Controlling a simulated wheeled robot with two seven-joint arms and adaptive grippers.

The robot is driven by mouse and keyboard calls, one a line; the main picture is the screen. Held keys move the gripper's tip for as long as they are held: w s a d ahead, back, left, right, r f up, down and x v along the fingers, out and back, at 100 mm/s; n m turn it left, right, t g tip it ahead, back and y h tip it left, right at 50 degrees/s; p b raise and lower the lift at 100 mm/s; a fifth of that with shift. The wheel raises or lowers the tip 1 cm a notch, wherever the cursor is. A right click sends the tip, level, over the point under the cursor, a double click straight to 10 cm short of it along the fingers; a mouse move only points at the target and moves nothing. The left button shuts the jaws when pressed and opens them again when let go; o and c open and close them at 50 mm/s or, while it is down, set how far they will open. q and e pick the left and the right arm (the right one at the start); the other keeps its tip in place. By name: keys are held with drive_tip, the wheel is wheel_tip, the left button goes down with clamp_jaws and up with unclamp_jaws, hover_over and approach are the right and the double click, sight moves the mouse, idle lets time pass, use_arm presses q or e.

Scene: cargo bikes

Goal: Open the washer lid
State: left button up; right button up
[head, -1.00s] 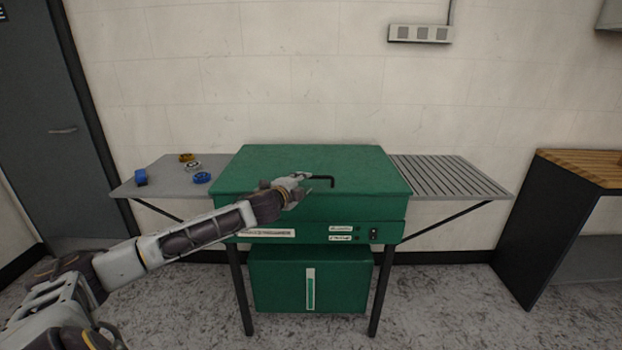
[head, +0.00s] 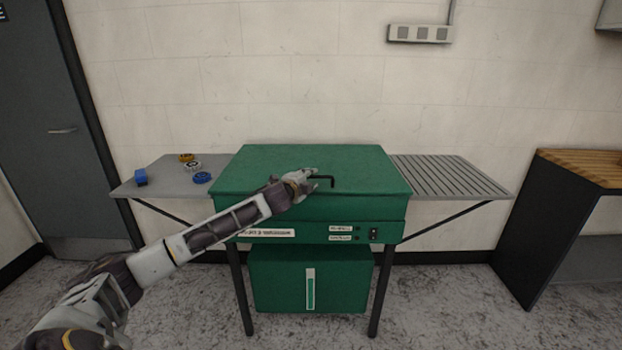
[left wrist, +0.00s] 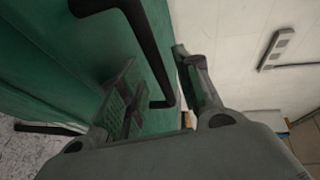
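The green washer (head: 255,205) stands against the wall, and its lid (head: 330,160) is down. A black bar handle (head: 331,181) sits at the lid's front edge. My left gripper (head: 312,180) is at the handle's left end. In the left wrist view, the two fingers of my left gripper (left wrist: 155,85) are spread apart, and the black handle (left wrist: 150,50) runs between them without a visible grip. The green lid surface (left wrist: 95,45) lies behind it. My right gripper is not in view.
A grey side shelf (head: 150,180) on the left holds a blue block (head: 141,177) and several small round parts. A slatted shelf (head: 450,175) extends on the right. A dark bench (head: 545,220) with a wooden top stands at far right.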

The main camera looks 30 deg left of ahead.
use_arm(q)
drive_tip(key=shift+x, duration=1.1)
clamp_jaws()
